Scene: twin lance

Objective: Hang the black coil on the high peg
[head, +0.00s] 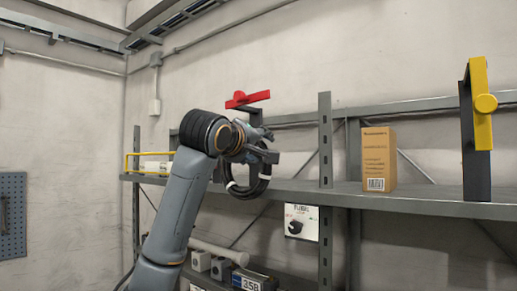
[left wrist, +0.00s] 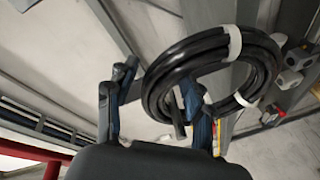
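The black coil (head: 265,184), bound with white ties, hangs at my left gripper (head: 268,146), above and in front of the shelf. In the left wrist view the coil (left wrist: 158,90) loops around the right finger of the left gripper (left wrist: 150,95). The two fingers stand apart, and the coil does not appear pinched between them. A red bar-shaped fitting (head: 248,99) shows just above and behind the gripper; I cannot tell if it is the high peg. Red also shows at the lower left of the wrist view (left wrist: 35,152). My right gripper is not in view.
A grey shelf (head: 430,205) runs along the wall with an upright post (head: 325,140). On it stand a cardboard box (head: 378,160) and a dark stand with a yellow fitting (head: 480,103). A yellow rail (head: 133,162) is at its left end. Boxes sit on the lower shelf.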

